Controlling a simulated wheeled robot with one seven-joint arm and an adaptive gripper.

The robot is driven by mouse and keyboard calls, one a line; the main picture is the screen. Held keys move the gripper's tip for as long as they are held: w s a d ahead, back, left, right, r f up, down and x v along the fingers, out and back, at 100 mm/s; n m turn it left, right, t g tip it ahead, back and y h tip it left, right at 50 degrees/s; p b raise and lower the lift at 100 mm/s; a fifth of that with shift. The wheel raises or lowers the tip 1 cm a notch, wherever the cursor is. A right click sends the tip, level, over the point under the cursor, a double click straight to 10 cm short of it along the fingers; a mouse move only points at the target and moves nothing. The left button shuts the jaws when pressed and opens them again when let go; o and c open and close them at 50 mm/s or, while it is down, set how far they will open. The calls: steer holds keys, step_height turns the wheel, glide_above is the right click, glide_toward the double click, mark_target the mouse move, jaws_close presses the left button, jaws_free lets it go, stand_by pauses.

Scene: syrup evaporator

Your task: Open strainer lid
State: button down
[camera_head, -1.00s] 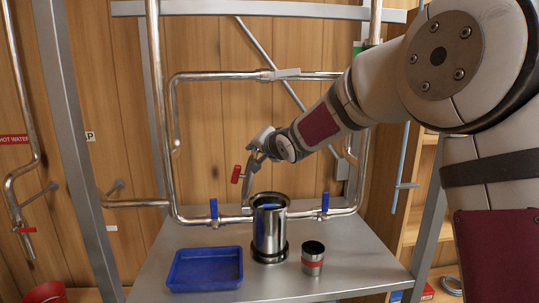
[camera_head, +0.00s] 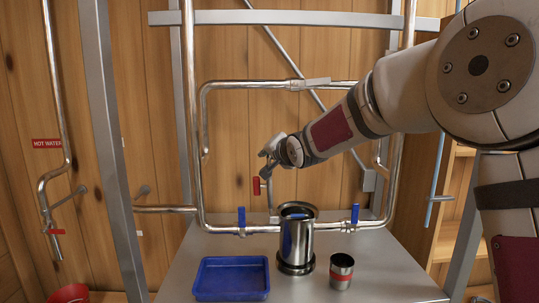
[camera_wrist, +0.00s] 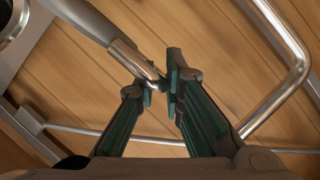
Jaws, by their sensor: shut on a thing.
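The strainer (camera_head: 296,245) is an upright steel cylinder on the grey table in the head view. Its dark-rimmed top faces up with a bluish patch inside; I cannot make out the lid clearly. My gripper (camera_head: 268,158) is up behind and left of the strainer's top. In the wrist view my gripper (camera_wrist: 160,87) has its fingertips closed around the end of a metal bar (camera_wrist: 125,52) with a shiny sleeve. The bar runs to the upper left, near a dark round rim (camera_wrist: 10,22). It looks like the lid's handle, but the joint is out of view.
A blue tray (camera_head: 231,279) lies left of the strainer, and a steel cup with a red band (camera_head: 341,272) stands to its right. Steel pipes with blue valve levers (camera_head: 241,217) run behind. A red valve handle (camera_head: 256,186) is close beside my gripper.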

steer(key=c, duration=1.7)
jaws_free()
steer(key=shift+f, duration=0.15)
steer(key=shift+s, duration=0.1)
steer(key=shift+v, duration=5.95)
